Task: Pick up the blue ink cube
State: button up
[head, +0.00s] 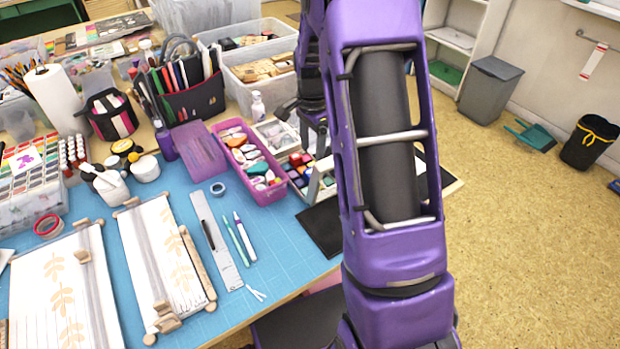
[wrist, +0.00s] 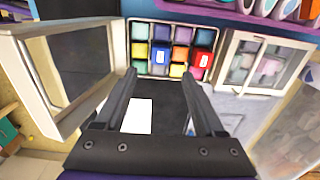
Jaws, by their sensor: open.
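In the wrist view, a case with a grid of coloured ink cubes (wrist: 141,51) lies beyond my fingertips. A blue cube (wrist: 160,66) with a white mark on top sits in its middle part, left of a red cube (wrist: 201,73) with a similar mark. My gripper (wrist: 158,76) is open and empty, its two fingers spread either side of the blue cube's line. I cannot tell how high the fingertips are above the cubes. In the head view the cube case (head: 300,172) is partly hidden by my arm, and my fingertips cannot be made out.
A raised, framed lid (wrist: 24,75) stands close to the left finger. A second case with a clear lid (wrist: 227,72) lies to the right. In the head view a purple bin of stamps (head: 268,192) adjoins the cube case. A ruler (head: 218,240) and pens lie on the blue mat.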

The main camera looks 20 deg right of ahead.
aim_at(310, 171)
jog(key=shift+a+f+b, duration=0.15)
jog(key=shift+f+b, duration=0.1)
jog(key=shift+f, duration=1.45)
jog(key=shift+a+f+b, duration=0.15)
jog(key=shift+f+b, duration=0.1)
jog(key=shift+f, duration=1.45)
grip_shut()
